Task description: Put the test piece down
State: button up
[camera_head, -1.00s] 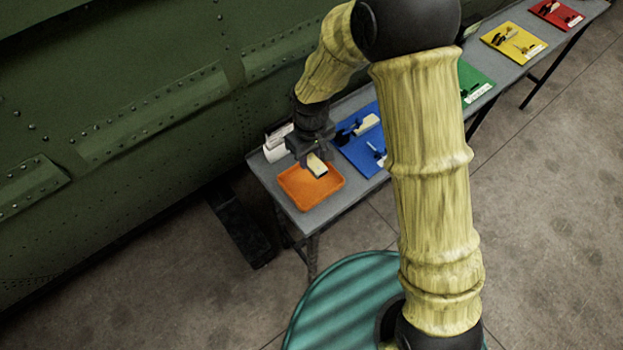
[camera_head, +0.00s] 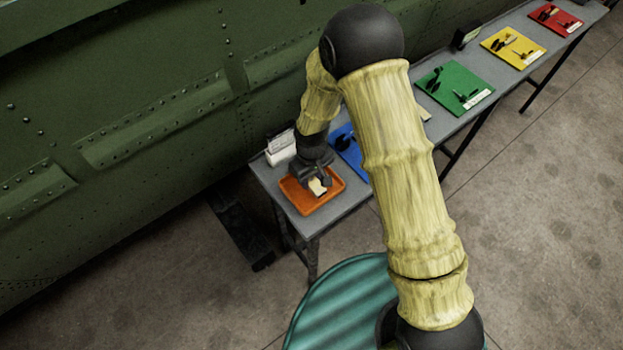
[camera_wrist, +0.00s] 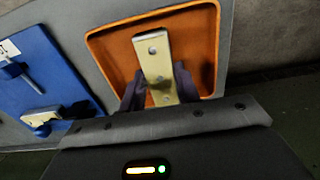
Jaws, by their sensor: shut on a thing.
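The test piece (camera_wrist: 153,55) is a pale cream strip with several holes. It also shows as a small pale block in the head view (camera_head: 318,187). My gripper (camera_wrist: 160,92) is shut on it, with a dark finger on each side. The orange tray (camera_wrist: 100,50) lies under the piece, and in the head view the gripper (camera_head: 318,182) is over this tray (camera_head: 300,205). I cannot tell whether the piece touches the tray floor. The gripper hides part of the tray and piece.
The tray stands at the near end of a long grey table (camera_head: 335,215). A white card holder (camera_head: 281,148) is behind it, against the green fuselage (camera_head: 120,120). Blue (camera_head: 347,150), green (camera_head: 455,88), yellow (camera_head: 513,46) and red (camera_head: 555,17) mats with tools lie farther along.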

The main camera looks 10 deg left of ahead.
aim_at(312, 180)
jog(key=shift+w+f, duration=0.1)
jog(key=shift+f, duration=0.9)
jog(key=shift+f, duration=0.1)
jog(key=o, duration=1.1)
jog(key=shift+c, duration=0.2)
notch_tip(312, 180, up, 12)
jog(key=b, duration=0.2)
jog(key=shift+b, duration=0.3)
